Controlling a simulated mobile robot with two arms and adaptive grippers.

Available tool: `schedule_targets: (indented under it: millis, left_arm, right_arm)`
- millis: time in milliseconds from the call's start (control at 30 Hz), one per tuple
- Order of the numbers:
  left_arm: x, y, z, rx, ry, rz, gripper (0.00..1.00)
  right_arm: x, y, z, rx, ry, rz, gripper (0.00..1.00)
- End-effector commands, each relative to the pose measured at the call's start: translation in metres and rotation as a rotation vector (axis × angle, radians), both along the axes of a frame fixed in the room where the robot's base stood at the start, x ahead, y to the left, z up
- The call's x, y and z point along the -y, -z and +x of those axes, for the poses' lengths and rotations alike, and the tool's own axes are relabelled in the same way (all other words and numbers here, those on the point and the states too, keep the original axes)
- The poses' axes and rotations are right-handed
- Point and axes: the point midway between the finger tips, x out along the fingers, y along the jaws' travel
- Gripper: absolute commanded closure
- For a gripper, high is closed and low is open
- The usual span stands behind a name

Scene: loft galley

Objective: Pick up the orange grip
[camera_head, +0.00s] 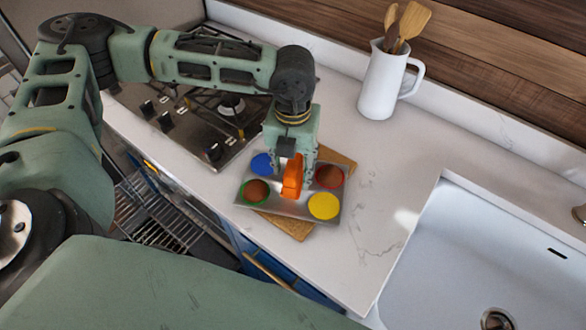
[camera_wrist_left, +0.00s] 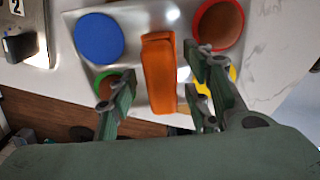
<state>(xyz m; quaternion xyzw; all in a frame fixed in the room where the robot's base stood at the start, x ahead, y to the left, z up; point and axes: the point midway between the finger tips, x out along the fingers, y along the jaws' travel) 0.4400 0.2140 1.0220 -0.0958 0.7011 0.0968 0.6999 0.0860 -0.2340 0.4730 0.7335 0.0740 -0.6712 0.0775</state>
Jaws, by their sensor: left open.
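The orange grip (camera_head: 292,176) stands up from the middle of a metal tray (camera_head: 290,211) on the counter. In the left wrist view the orange grip (camera_wrist_left: 159,75) lies between the open fingers of my left gripper (camera_wrist_left: 155,100), with space on both sides. My left gripper (camera_head: 297,170) points down over the tray in the head view. Around the grip are a blue disc (camera_head: 262,163), a red-rimmed brown disc (camera_head: 329,177), a green-rimmed brown disc (camera_head: 256,190) and a yellow disc (camera_head: 323,206). My right gripper does not show.
The tray rests on a wooden board (camera_head: 298,230). A gas hob (camera_head: 220,105) is at the left, a white sink (camera_head: 490,245) at the right. A white jug (camera_head: 383,85) with wooden utensils stands behind. The counter between jug and sink is clear.

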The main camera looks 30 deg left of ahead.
Motion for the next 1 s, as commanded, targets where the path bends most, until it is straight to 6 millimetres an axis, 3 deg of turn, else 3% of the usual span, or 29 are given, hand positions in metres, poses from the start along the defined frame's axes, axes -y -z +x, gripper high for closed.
schedule_targets:
  millis: [267,767,1000]
  left_arm:
    - [0.0005,0.0041,0.0005,0.002,0.000,-0.001,0.55]
    - [0.0007,0.0037,0.0005,0.002,0.000,-0.002,0.98]
    - [0.0007,0.0035,0.0005,0.002,0.000,-0.001,1.00]
  right_arm:
    - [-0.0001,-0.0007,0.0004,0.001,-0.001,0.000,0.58]
    - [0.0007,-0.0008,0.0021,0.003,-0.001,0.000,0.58]
    - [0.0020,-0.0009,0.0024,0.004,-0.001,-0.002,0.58]
